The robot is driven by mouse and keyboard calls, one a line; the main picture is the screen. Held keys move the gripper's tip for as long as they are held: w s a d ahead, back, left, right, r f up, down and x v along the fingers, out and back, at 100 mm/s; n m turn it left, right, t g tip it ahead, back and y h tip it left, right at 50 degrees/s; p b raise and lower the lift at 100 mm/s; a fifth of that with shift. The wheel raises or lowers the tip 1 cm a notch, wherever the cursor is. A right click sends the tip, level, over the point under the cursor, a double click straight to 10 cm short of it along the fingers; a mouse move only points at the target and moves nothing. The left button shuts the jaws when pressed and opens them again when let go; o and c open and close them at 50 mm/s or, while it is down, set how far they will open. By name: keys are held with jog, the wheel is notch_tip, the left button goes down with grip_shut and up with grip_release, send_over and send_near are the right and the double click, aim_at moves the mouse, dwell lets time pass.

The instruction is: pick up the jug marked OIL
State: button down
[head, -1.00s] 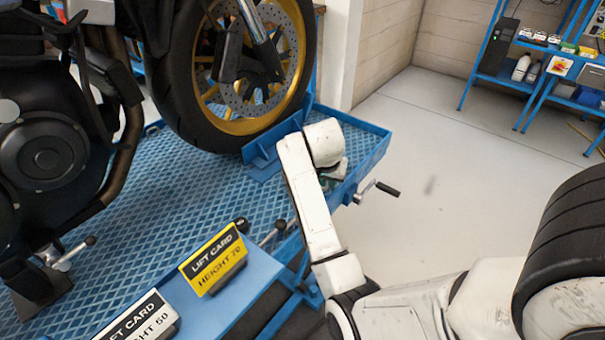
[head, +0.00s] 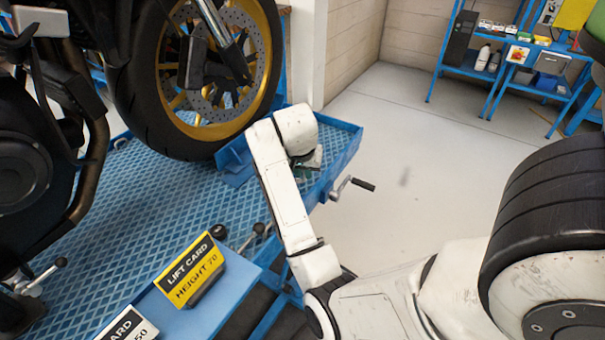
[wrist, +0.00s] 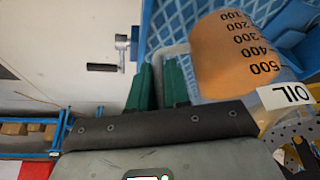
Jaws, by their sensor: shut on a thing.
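The jug marked OIL (wrist: 228,60) shows in the wrist view, right of my fingers. It is clear, with orange liquid, a black scale from 100 to 500 and a white OIL label (wrist: 286,95). It appears turned sideways in this picture. My gripper (wrist: 160,82) has green fingers closed on the pale handle side of the jug; the exact grip is partly hidden. In the head view my gripper (head: 304,165) is over the far right corner of the blue lift platform (head: 150,195). My wrist hides most of the jug there.
A motorcycle wheel (head: 262,60) stands left of my wrist. A crank handle (head: 360,184) sticks out from the lift's right edge. A yellow lift card (head: 193,270) stands nearer. Blue shelves (head: 470,68) stand at the back right. The floor (head: 420,150) between is clear.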

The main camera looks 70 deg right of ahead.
jog(key=s+a+r+p, duration=0.7)
jog(key=a+r+p, duration=0.1)
jog(key=a, duration=0.2)
jog(key=shift+a+r, duration=0.3)
jog(key=shift+r, duration=0.1)
